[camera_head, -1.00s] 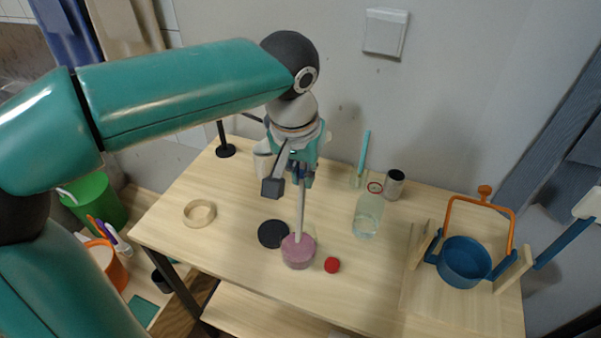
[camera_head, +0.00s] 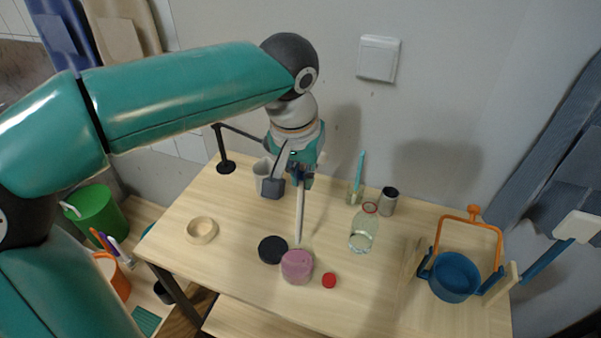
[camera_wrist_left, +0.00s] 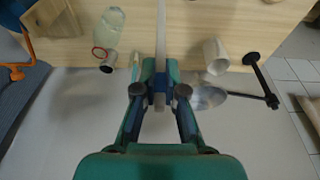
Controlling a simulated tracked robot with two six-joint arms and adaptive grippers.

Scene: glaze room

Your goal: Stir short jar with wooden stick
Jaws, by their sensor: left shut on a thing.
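The short jar (camera_head: 297,268), with pink contents, stands near the front middle of the table. My left gripper (camera_head: 300,182) is shut on the upper part of the pale wooden stick (camera_head: 299,215), above and behind the jar. The stick hangs nearly upright, and its lower end shows just above the jar's back rim, seemingly clear of the pink contents. In the left wrist view the stick (camera_wrist_left: 160,28) runs up from between the fingers (camera_wrist_left: 160,92); its lower end and the jar are not visible there. My right gripper is not in view.
A black disc (camera_head: 272,250) lies beside the jar, and a small red cap (camera_head: 329,280) at its right. A glass bottle (camera_head: 362,236), a grey can (camera_head: 388,203) and a white cup (camera_head: 262,174) stand further back.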

